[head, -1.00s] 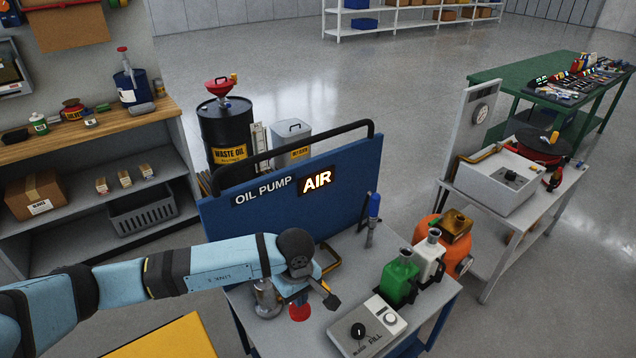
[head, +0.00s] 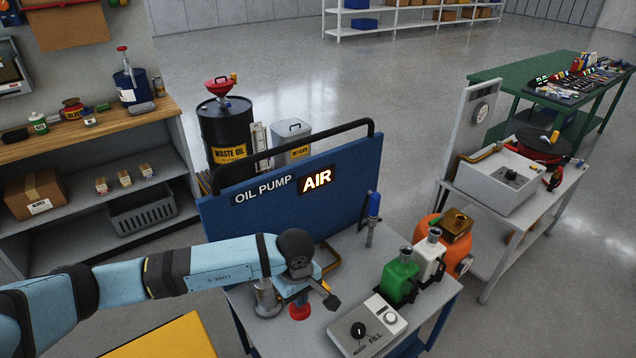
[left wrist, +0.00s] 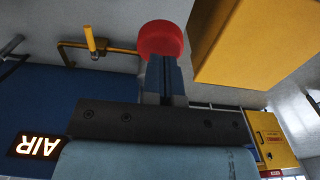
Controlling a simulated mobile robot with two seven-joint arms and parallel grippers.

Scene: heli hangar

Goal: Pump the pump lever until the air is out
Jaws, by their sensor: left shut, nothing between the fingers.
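The oil pump cart has a blue back panel (head: 340,195) with a lit AIR sign (head: 316,181); the sign shows upside down in the left wrist view (left wrist: 37,146). My left gripper (head: 299,301) is over the cart's left part. A red round knob (head: 299,313) lies at its fingertips and shows in the left wrist view (left wrist: 160,40). My left gripper's fingers (left wrist: 163,66) are shut with nothing between them, against or just behind the knob; contact is unclear. The knob's shaft is mostly hidden. My right gripper is out of view.
A grey box with a black selector (head: 358,330) sits at the cart's front. A yellow surface (head: 165,340) lies at lower left.

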